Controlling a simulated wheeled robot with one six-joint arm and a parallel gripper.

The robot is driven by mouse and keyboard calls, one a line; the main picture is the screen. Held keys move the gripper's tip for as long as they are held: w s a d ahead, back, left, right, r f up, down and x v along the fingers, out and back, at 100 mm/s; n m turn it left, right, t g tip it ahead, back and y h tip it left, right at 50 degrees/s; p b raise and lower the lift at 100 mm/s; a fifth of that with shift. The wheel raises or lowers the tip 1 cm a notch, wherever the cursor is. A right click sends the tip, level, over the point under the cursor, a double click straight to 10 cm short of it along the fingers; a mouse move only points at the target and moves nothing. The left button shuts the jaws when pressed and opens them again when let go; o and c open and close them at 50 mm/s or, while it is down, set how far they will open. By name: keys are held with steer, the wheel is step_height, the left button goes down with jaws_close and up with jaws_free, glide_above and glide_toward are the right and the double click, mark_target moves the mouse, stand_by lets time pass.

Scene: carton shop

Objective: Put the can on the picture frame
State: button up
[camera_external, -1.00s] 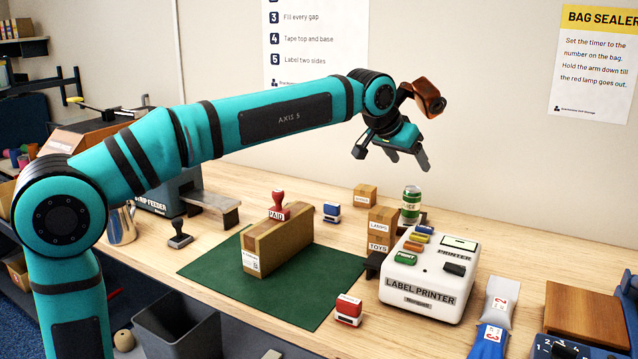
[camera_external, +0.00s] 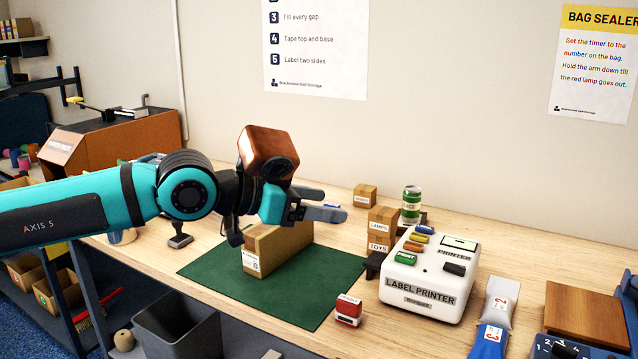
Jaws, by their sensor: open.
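The green can (camera_external: 411,205) with a pale label stands upright at the back of the bench, behind the label printer and beside stacked small cartons. Its base is partly hidden. I cannot clearly make out a picture frame in this view. My gripper (camera_external: 333,204) is open and empty, with its fingers pointing right. In the picture it is left of the can and above the far end of a long carton, apart from the can.
The long carton (camera_external: 274,246) stands on a green mat (camera_external: 307,297). Small cartons (camera_external: 381,221) and the white label printer (camera_external: 427,272) crowd the can's left and front. A brown wooden board (camera_external: 585,315) lies at right.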

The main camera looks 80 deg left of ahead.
steer(key=s+d+f+t, duration=0.1)
steer(key=s+d+f, duration=0.1)
steer(key=s, duration=0.4)
steer(key=s+d+f+m+t+h, duration=0.1)
steer(key=s+d+f+t, duration=0.1)
steer(key=s, duration=0.4)
steer(key=shift+s+d+f+m+h, duration=0.15)
steer(key=shift+d+f+m+h, duration=0.2)
steer(key=shift+f, duration=0.55)
